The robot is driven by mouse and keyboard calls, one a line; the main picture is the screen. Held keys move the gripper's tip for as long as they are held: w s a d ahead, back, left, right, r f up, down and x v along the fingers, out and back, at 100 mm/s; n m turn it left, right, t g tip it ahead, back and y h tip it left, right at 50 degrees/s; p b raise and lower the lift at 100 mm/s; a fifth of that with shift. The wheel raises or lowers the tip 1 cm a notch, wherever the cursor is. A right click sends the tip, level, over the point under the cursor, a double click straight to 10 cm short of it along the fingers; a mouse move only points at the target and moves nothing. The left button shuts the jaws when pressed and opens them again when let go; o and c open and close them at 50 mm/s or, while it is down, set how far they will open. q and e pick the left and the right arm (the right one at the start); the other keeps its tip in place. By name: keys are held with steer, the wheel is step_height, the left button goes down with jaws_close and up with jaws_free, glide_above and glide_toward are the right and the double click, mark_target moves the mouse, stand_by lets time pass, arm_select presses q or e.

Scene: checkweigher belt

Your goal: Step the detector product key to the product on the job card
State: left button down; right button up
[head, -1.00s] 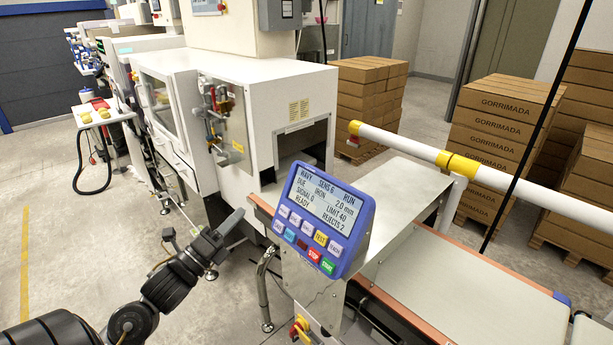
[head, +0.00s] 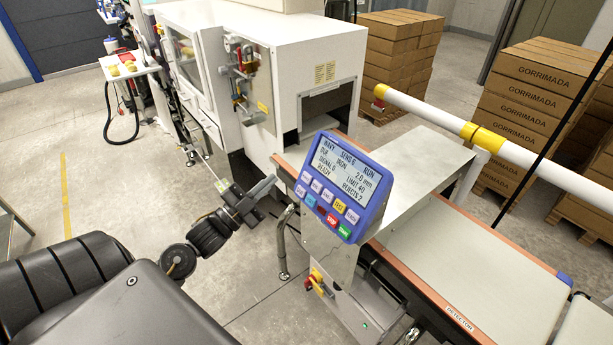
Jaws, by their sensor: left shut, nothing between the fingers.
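The detector panel (head: 342,187) is a blue-framed box tilted on a metal stand beside the belt. Its screen (head: 345,168) reads what looks like NAVY, SENS 6, RUN, IRON 2.0 mm, SIGNAL 0, LIMIT 40, READY, REJECTS 2. Below are rows of small keys (head: 328,196), mostly pale, with a yellow, a red STOP and a green START key; the small key labels are hard to read. My left gripper (head: 268,185) is shut and empty, just left of the panel and apart from it. My right gripper is out of view. No job card can be made out.
A white machine housing (head: 335,60) stands behind the panel. The detector belt (head: 480,245) runs toward the lower right. A white and yellow rail (head: 430,112) crosses above it. Stacked cartons (head: 530,95) stand behind. Open floor (head: 110,190) lies at left.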

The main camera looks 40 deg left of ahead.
mark_target(307, 178)
arm_select(q)
steer(key=shift+r+n, duration=0.15)
steer(key=shift+n, duration=0.55)
steer(key=w+d+f+b, duration=0.2)
steer(key=w+f+b, duration=0.2)
steer(key=w, duration=0.3)
steer(key=shift+w+d+b, duration=0.2)
steer(key=shift+b, duration=0.15)
stand_by(1.8)
steer(key=shift+w+d+f, duration=0.1)
steer(key=shift+w+f, duration=0.1)
steer(key=shift+w, duration=0.2)
